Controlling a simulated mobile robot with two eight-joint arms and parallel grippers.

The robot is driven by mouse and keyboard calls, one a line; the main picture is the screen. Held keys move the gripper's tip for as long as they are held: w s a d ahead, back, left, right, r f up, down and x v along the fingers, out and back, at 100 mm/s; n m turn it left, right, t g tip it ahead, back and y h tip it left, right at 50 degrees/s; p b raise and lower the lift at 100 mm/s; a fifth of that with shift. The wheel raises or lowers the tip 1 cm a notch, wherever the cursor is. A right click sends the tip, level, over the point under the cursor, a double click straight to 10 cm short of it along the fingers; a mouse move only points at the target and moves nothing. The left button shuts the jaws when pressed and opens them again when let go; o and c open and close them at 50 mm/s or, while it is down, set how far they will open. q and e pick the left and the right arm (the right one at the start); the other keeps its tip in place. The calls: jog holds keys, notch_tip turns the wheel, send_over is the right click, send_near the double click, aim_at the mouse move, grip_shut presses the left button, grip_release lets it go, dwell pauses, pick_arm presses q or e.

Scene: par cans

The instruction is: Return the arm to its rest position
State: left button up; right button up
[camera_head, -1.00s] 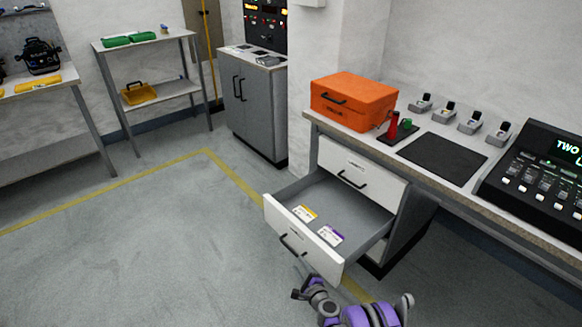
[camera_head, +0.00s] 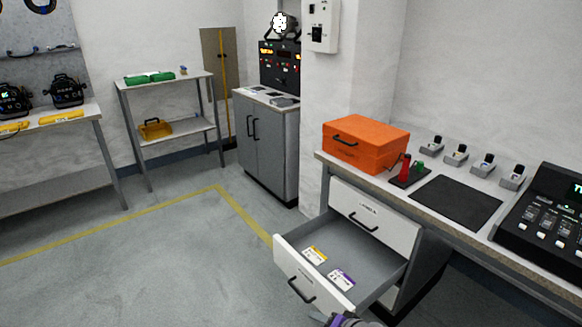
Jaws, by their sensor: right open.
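My right gripper (camera_head: 326,317) shows only as a small grey and purple part at the bottom edge, in front of the open drawer's lower front corner. Most of it and its arm are cut off by the frame. No held object shows in it. My left gripper is not in view.
The open drawer (camera_head: 352,262) juts out from under the bench and holds a yellow-marked card (camera_head: 314,255) and a purple-marked card (camera_head: 341,278). An orange case (camera_head: 366,143) and a dark mat (camera_head: 455,202) lie on the bench. The floor at left (camera_head: 130,280) is clear.

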jog(key=s+d+n+g+h, duration=0.25)
jog(key=s+d, duration=0.25)
jog(key=s, duration=0.7)
jog(key=s+d+n+g+h, duration=0.1)
jog(key=s+d+n+h, duration=0.3)
jog(key=s, duration=0.8)
pick_arm(q)
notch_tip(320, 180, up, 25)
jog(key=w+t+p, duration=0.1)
jog(key=p, duration=2.1)
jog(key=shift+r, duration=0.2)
pick_arm(e)
notch_tip(320, 180, up, 25)
jog(key=y, duration=0.1)
jog(key=shift+w+d+t, duration=0.3)
jog(key=shift+d+t, duration=0.05)
jog(key=shift+d, duration=0.1)
jog(key=shift+s+f+m+y, duration=0.1)
jog(key=shift+m+y, duration=0.15)
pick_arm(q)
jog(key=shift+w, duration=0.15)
pick_arm(e)
jog(key=shift+w, duration=0.2)
